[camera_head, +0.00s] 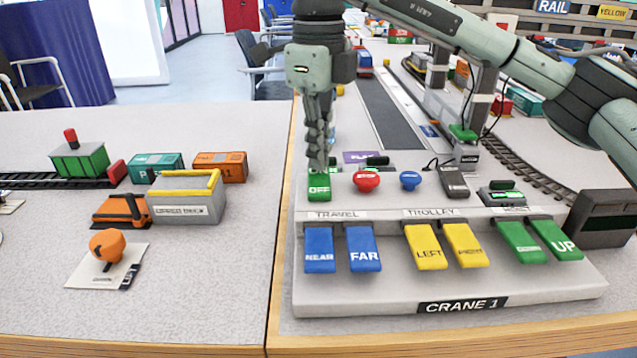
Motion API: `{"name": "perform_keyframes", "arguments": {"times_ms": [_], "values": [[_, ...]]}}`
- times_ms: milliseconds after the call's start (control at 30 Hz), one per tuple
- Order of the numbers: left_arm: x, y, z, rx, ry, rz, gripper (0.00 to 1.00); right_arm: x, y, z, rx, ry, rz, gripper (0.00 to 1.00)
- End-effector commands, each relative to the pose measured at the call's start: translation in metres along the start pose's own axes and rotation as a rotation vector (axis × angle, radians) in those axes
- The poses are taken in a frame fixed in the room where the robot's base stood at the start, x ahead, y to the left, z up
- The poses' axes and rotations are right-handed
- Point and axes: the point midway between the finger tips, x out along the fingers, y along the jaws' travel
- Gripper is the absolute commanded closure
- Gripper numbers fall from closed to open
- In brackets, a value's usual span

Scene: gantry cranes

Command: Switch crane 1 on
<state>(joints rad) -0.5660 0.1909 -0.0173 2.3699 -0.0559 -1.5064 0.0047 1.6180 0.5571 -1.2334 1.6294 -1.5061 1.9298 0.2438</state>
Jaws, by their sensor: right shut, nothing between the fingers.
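The grey crane 1 control box (325,293) stands on the right table, with the label CRANE 1 on its front. A green rocker switch (319,188) sits at its upper left; OFF shows on its near half, and its far half is partly hidden by my gripper. My right gripper (318,160) points down with its fingers shut and empty, right over the far part of this switch. I cannot tell if the fingertips touch it. My left gripper is not in view.
A red button (366,181), a blue button (410,180) and a dark switch (453,182) sit right of the green switch. Blue, yellow and green paddles (425,246) line the front. An orange knob (107,245) and toy wagons (155,167) stand on the left table.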

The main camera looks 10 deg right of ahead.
Motion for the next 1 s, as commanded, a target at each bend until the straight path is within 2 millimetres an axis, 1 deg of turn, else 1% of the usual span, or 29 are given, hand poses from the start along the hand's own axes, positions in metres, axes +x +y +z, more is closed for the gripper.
{"name": "perform_keyframes", "arguments": {"times_ms": [767,900,1000], "values": [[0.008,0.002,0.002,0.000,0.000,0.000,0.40,0.013,0.000,0.000,0.000,0.000,0.000,1.00],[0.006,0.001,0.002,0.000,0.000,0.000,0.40,0.010,0.000,0.000,0.000,0.000,0.000,1.00],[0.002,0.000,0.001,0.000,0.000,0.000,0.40,0.004,0.000,0.000,0.000,0.000,0.000,1.00]]}}
